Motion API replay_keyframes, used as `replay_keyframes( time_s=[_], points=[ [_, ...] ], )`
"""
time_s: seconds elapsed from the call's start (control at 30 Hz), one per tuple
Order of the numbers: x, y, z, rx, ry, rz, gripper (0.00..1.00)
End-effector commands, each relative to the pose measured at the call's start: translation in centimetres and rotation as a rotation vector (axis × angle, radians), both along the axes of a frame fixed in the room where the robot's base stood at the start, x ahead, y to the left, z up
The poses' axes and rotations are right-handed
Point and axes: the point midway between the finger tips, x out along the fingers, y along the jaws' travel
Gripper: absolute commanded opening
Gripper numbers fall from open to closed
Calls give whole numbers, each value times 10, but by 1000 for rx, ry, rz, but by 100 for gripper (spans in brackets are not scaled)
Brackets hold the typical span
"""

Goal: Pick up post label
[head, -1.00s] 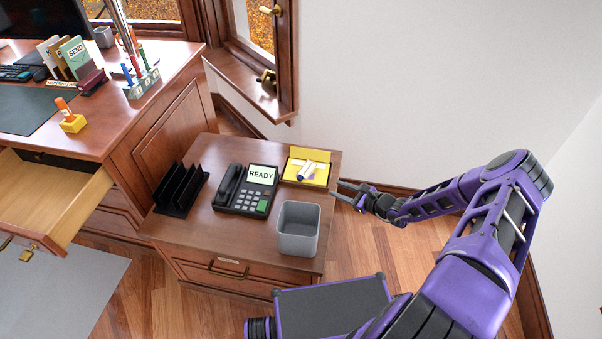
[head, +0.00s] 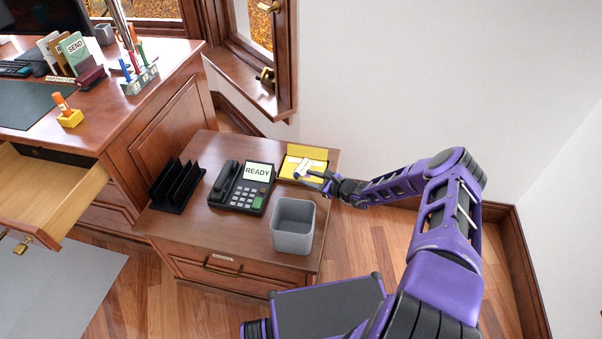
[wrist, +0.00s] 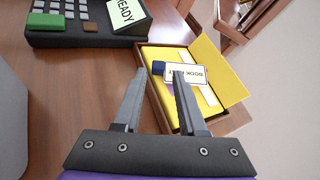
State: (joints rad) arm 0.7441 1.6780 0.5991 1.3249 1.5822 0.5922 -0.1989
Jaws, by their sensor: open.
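The post label is a small white card with dark "BOOK P…" lettering (wrist: 188,74), upside down in the wrist view. It lies in an open wooden box (wrist: 165,108) with a yellow lining and raised yellow lid. A small dark blue piece (wrist: 158,68) sits at the label's left end. In the head view the label shows as a white shape (head: 303,167) in the box. My gripper (wrist: 159,74) is open and empty in view, its fingertips over the box. The right finger covers part of the label. Whether the fingers touch it I cannot tell.
A dark desk phone reading READY (head: 240,187) stands left of the box. A grey bin (head: 292,226) stands in front, and a black rack (head: 176,185) is at the far left of the cabinet top (head: 225,232). A window sill (head: 240,82) is behind.

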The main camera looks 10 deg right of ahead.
Motion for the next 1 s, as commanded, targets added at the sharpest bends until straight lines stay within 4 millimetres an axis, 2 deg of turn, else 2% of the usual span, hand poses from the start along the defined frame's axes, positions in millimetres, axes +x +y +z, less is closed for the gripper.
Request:
replay_keyframes(
  time_s=[0.17,0.5,0.77,0.87,1.0],
  points=[
    [8,7,-5,1,1,0,41],
    [40,33,-23,0,0,1,41],
    [43,35,-22,1,1,0,41],
    [43,35,-22,1,1,0,26],
    [43,34,-22,1,1,0,1]
  ],
)
